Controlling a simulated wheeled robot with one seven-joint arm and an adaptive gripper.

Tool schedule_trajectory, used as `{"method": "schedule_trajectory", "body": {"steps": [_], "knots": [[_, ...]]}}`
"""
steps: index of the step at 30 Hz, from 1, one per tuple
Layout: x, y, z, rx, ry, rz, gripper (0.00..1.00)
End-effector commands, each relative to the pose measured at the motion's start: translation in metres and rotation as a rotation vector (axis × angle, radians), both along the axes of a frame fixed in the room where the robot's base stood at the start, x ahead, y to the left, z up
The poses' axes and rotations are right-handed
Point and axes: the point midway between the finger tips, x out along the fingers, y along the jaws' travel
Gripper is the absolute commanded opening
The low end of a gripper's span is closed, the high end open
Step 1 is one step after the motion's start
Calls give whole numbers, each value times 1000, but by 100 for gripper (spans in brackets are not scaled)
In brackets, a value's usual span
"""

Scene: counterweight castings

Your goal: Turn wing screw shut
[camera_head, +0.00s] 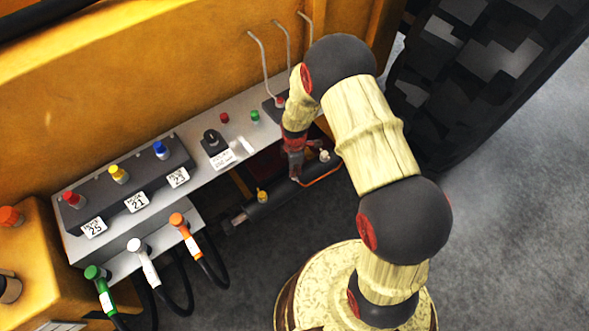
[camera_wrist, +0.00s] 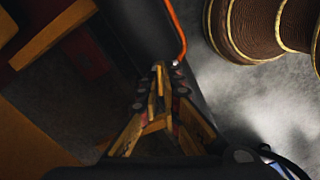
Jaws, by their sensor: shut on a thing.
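My gripper (camera_head: 295,177) reaches down from my arm to the dark cylinder (camera_head: 262,212) below the control panel. In the wrist view its two fingers (camera_wrist: 168,70) come close together at the cylinder (camera_wrist: 147,28). They are shut on a small part there, which I take to be the wing screw. The fingers hide most of it, so its shape and turn angle cannot be told.
A yellow-topped fitting (camera_head: 262,195) and a pale fitting (camera_head: 324,156) stand on the cylinder. An orange hose (camera_head: 322,179) runs close to my gripper and shows in the wrist view (camera_wrist: 178,30). The grey panel (camera_head: 188,178) carries knobs and tags; bent levers (camera_head: 262,60) rise behind.

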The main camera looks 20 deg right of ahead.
Motion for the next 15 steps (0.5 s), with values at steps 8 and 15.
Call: {"method": "schedule_trajectory", "body": {"steps": [8, 15], "knots": [[0, 0, 1, 0, 0, -255, 0], [1, 0, 1, 0, -2, -483, 0]]}}
